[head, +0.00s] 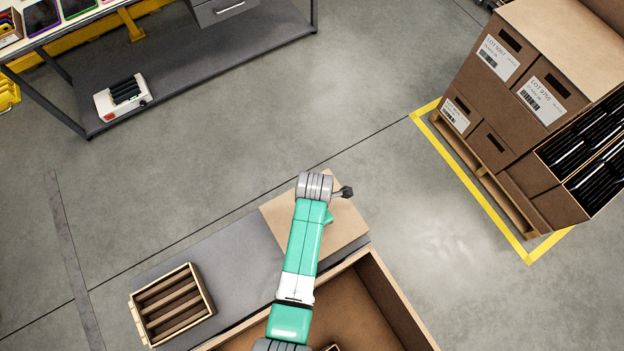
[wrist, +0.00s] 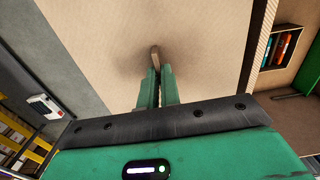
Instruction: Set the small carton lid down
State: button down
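The small carton lid is a flat tan cardboard panel. In the head view, the lid (head: 345,225) is over the far right end of a grey surface, partly covered by my arm. In the wrist view, the lid (wrist: 205,45) fills most of the middle, with a small brown knob (wrist: 155,54) standing on it. My gripper (wrist: 157,72) has its two green fingers close together, with the knob between their tips.
A large open carton (head: 385,295) stands directly in front of the grey surface (head: 215,255). A slatted wooden box (head: 172,306) sits at its left end. Stacked cartons on a pallet (head: 485,180) stand at the right. A workbench (head: 200,65) is at the upper left. The floor between is clear.

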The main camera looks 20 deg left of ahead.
jog(key=shift+f+b, duration=0.4)
jog(key=shift+f, duration=1.65)
jog(key=shift+f, duration=0.2)
jog(key=c, duration=1.6)
grip_release()
jog(key=shift+r, duration=0.1)
notch_tip(320, 180, up, 12)
jog(key=shift+r+p, duration=0.15)
jog(key=shift+p, duration=0.8)
